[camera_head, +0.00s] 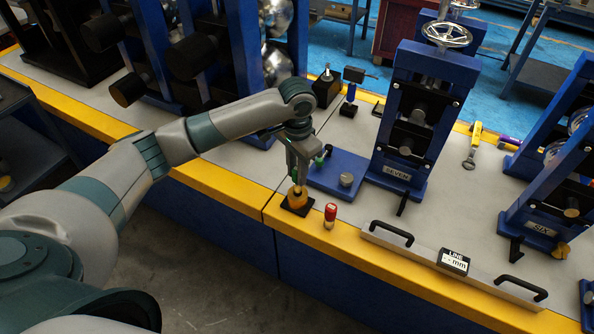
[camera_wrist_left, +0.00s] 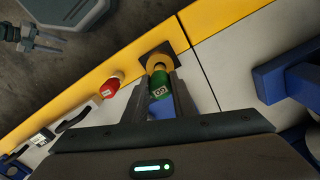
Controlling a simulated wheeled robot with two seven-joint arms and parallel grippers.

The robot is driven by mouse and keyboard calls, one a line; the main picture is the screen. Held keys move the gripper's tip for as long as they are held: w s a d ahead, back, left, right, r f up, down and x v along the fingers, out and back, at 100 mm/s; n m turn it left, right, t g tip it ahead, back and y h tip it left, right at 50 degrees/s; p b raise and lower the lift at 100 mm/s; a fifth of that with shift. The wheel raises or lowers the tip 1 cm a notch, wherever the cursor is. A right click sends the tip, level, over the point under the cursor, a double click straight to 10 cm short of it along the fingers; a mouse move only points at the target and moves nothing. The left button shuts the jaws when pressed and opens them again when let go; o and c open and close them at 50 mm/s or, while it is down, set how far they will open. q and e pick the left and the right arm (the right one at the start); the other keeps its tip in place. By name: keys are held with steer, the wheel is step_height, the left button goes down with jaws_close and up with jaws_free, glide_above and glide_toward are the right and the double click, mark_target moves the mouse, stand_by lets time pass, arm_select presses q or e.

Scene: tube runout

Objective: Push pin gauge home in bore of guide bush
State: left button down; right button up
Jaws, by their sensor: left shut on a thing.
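My left gripper (camera_head: 297,178) points down and is shut on the green-capped pin gauge (camera_wrist_left: 160,84). The brass-yellow guide bush (camera_head: 295,198) stands on a small black plate (camera_head: 291,209) at the bench's front edge, directly below. In the left wrist view the green cap sits between the fingers, in line with the bush (camera_wrist_left: 158,61). The fingers and cap hide the pin's lower end and the bore, so I cannot tell how deep the pin sits.
A red-capped gauge (camera_head: 330,214) stands just right of the bush. A blue base (camera_head: 338,174) of a roller stand lies close behind. A long plate with black handles (camera_head: 391,233) and a mm display (camera_head: 453,261) lie further right. Grey bench top is clear left of the bush.

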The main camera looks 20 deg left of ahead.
arm_select(q)
steer(key=shift+f+b, duration=0.45)
steer(key=shift+f, duration=2.25)
steer(key=c, duration=1.4)
jaws_free()
step_height(320, 180, up, 17)
steer(key=shift+r+b, duration=0.2)
steer(key=shift+b, duration=0.55)
steer(key=shift+f, duration=0.1)
